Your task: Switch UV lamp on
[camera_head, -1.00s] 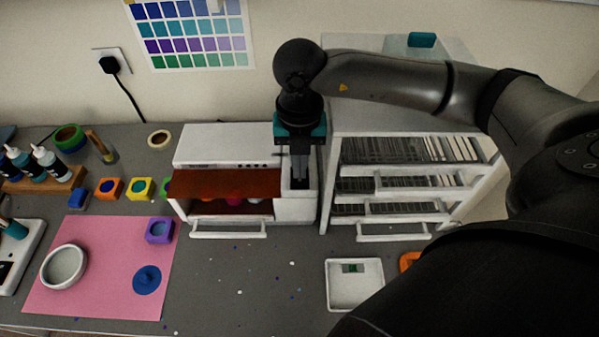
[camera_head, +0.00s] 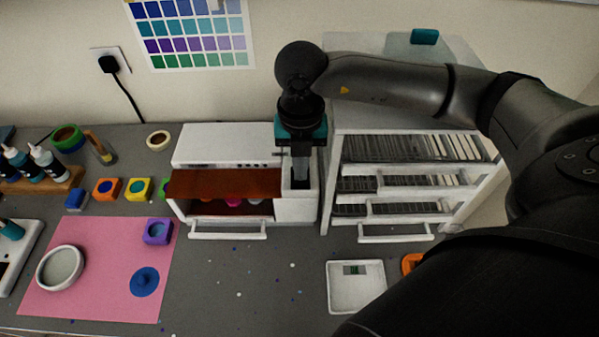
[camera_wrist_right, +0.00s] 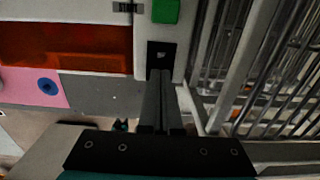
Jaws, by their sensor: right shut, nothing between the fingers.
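The UV lamp is a white box (camera_head: 225,143) with an amber front window (camera_head: 225,183) and a front handle, at the back middle of the bench. Coloured pieces show dimly under the window. Its right-hand panel carries a dark square switch plate (camera_wrist_right: 160,55) and a green block (camera_wrist_right: 166,10), seen in the right wrist view. My right gripper (camera_head: 300,175) points down over this panel, shut and empty. In the wrist view its fingertips (camera_wrist_right: 161,76) are at the lower edge of the switch plate; I cannot tell whether they touch it. My left gripper is out of view.
A white rack of drawers (camera_head: 410,150) stands close on the lamp's right. A pink mat (camera_head: 95,300) with a bowl and a purple mould lies at left. A white tray (camera_head: 340,300) is in front. The grey bench between mat and tray is mostly clear.

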